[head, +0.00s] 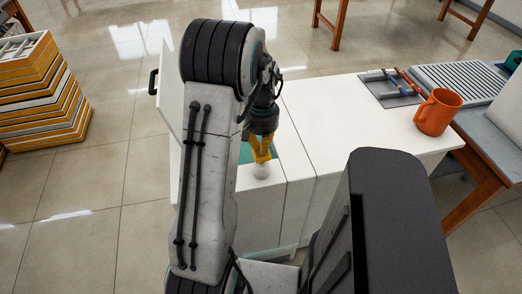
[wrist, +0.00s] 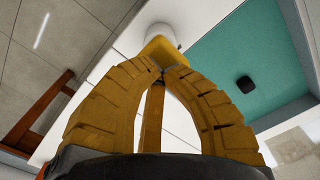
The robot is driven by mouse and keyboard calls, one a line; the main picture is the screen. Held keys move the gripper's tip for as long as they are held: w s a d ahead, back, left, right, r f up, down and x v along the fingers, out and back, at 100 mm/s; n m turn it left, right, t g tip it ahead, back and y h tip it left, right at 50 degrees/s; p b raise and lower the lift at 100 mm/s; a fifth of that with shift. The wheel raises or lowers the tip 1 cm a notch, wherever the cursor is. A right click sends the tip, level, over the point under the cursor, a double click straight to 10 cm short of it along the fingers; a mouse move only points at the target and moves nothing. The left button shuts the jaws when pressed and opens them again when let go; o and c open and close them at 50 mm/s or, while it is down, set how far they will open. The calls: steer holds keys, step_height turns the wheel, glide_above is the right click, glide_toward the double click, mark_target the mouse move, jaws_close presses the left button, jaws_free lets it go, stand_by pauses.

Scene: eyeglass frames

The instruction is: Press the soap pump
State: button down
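A white round-topped object (head: 262,171), which looks like the soap pump bottle, stands directly below my gripper (head: 261,157) in the head view. In the wrist view the white body (wrist: 163,34) shows just beyond the fingertips. My gripper's yellow fingers (wrist: 166,71) bow outward and their tips meet. A yellow piece lies between the tips and the white body; I cannot tell whether it is fingertip or pump head. The tips overlap the white object in view, and contact cannot be told. No held object shows between the fingers.
The white counter (head: 345,118) holds an orange mug (head: 438,112) and a grey tray of eyeglass parts (head: 392,88) at the right. A teal-lined surface (wrist: 225,60) with a small black item (wrist: 245,84) lies beside the white object. Stacked trays (head: 40,95) stand at the left.

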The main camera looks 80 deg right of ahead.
steer(key=shift+f+b, duration=1.25)
steer(key=shift+f, duration=0.35)
stand_by(0.6)
steer(key=shift+r, duration=0.15)
steer(key=shift+r+p, duration=2.8)
steer(key=shift+r, duration=0.7)
